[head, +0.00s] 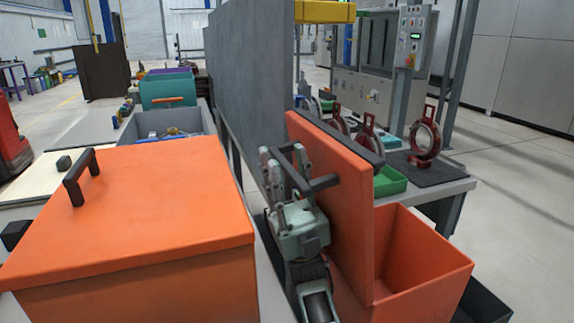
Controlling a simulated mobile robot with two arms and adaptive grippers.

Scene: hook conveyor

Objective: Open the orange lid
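A closed orange lid (150,200) with a dark handle (80,178) covers the left box. At the right, a second orange lid (345,215) stands upright, tilted up from an open orange box (425,262). My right gripper (287,165) is at this raised lid's dark handle (322,184), with fingers on either side of its bar. The fingers look straight and spread; I cannot tell whether they press on the handle. The hinge side is hidden. My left gripper is not in view.
A grey partition (250,85) stands behind the raised lid. A table behind the right box holds a green tray (390,181) and dark red ring parts (426,135). A grey bin (168,124) with parts lies beyond the left box.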

